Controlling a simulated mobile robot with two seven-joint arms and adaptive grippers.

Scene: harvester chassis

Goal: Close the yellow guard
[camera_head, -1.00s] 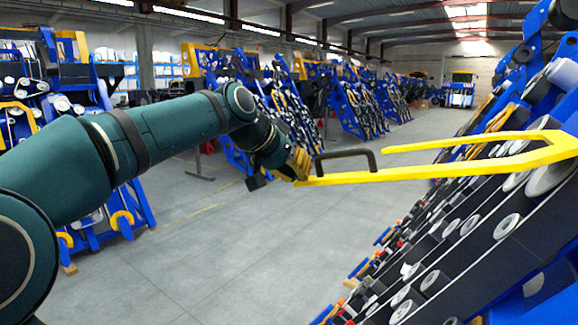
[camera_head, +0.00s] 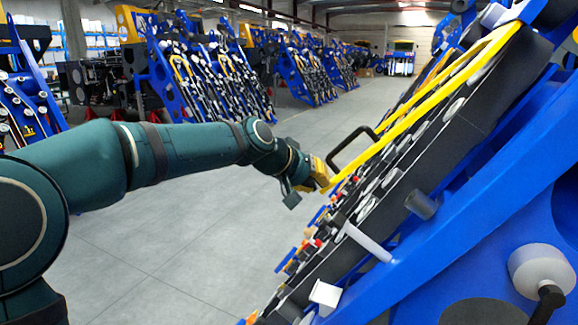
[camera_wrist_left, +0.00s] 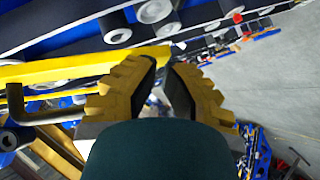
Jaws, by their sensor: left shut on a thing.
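The yellow guard (camera_head: 425,104) is a long frame of yellow bars with a black handle (camera_head: 352,146) near its lower end. In the head view it slants along the sloping face of the blue chassis (camera_head: 470,215), close above the rollers. I cannot tell whether it touches the chassis. My left gripper (camera_head: 322,178) is shut on the guard's lower end. In the left wrist view, the guard's bar (camera_wrist_left: 60,70) runs from the left edge to behind the yellow fingers (camera_wrist_left: 168,85), which partly hide it. My right gripper is not in view.
Rollers and small coloured parts (camera_head: 318,240) line the chassis face under the guard. A grey peg (camera_head: 368,242) sticks out of the chassis side. Open grey floor (camera_head: 200,235) lies to the left. Other blue machines (camera_head: 205,65) stand in rows behind.

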